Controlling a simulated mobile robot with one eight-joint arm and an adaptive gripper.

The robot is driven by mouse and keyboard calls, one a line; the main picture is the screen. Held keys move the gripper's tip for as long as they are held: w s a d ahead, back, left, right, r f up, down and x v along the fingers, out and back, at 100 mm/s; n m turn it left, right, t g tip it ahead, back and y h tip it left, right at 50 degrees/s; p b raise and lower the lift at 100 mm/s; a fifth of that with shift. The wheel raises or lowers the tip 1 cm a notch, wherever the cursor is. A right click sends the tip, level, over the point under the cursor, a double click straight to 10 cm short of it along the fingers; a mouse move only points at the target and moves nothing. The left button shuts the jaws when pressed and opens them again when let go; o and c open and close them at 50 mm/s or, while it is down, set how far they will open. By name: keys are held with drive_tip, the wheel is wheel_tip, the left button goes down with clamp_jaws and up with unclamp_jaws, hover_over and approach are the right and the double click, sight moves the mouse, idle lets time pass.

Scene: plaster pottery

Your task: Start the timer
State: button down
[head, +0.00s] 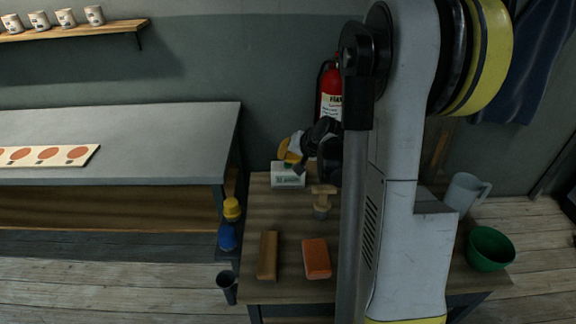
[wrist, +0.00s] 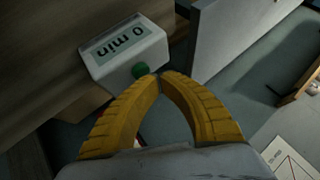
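The timer (wrist: 125,52) is a white box with a grey display that reads "0 min" upside down in the wrist view. A green button (wrist: 141,70) sticks out of its side near my fingertips. My gripper (wrist: 160,76) has yellow ridged fingers whose tips meet with nothing between them. The tips are just right of the button; I cannot tell whether they touch it. In the head view the timer (head: 288,180) stands at the back left of the wooden table (head: 270,215), with my gripper (head: 290,157) just above it.
A wooden-handled tool (head: 322,198), a brown block (head: 267,256) and an orange block (head: 316,259) are on the table. A grey pitcher (head: 463,192) and a green bowl (head: 489,248) are at the right. A red extinguisher (head: 331,92) is at the wall behind.

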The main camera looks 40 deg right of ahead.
sight(285, 163)
drive_tip(key=shift+f+b, duration=0.4)
drive_tip(key=shift+f, duration=0.1)
idle(0.7)
drive_tip(key=shift+r, duration=0.1)
drive_tip(key=shift+r+p, duration=0.7)
drive_tip(key=shift+r, duration=0.1)
drive_tip(key=shift+r+p, duration=1.9)
drive_tip(key=shift+r, duration=0.65)
drive_tip(key=shift+a, duration=0.1)
